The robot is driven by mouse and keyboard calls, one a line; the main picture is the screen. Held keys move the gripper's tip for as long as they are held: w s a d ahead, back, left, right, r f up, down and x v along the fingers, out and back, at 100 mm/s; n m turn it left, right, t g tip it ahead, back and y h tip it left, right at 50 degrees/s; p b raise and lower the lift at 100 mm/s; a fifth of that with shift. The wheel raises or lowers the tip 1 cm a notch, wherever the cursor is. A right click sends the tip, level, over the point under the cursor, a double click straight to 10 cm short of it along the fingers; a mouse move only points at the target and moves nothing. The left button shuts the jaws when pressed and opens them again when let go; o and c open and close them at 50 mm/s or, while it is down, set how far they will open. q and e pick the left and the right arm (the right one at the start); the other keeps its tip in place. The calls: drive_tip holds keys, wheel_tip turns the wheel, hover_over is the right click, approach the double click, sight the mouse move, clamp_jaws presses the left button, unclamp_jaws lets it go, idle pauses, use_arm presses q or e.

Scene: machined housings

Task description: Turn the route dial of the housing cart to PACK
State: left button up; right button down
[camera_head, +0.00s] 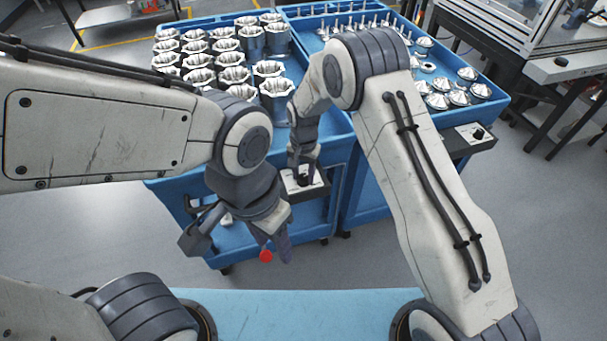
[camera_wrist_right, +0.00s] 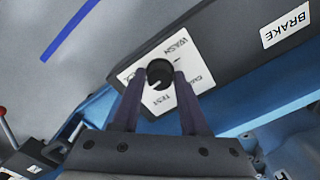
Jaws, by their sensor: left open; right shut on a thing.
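The housing cart (camera_head: 165,187) is the blue cart at the left, loaded with silver housings. Its route dial (camera_wrist_right: 159,73) is a black round knob on a white plate (camera_wrist_right: 131,73) in the right wrist view. WASH and TEST are readable on the plate; a third label is partly hidden by a finger. A small light mark shows at the knob's lower edge, but I cannot tell its setting for sure. My right gripper (camera_wrist_right: 161,84) is shut on the dial, one finger on each side. In the head view my left gripper (camera_head: 238,243) is open, lower and left of the dial.
A red ball knob (camera_head: 265,256) shows by my left gripper. A second blue cart (camera_head: 375,200) with pins and cone-shaped parts stands at the right, with its own dark knob panel (camera_head: 470,137). A BRAKE label (camera_wrist_right: 287,25) is beside the dial. Grey floor is clear in front.

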sight(303, 177)
drive_tip(key=shift+m, duration=0.5)
drive_tip(key=shift+c, duration=2.2)
unclamp_jaws()
drive_tip(key=shift+r, duration=0.1)
wheel_tip(303, 177, up, 10)
drive_tip(key=b, duration=0.1)
drive_tip(key=shift+r, duration=0.2)
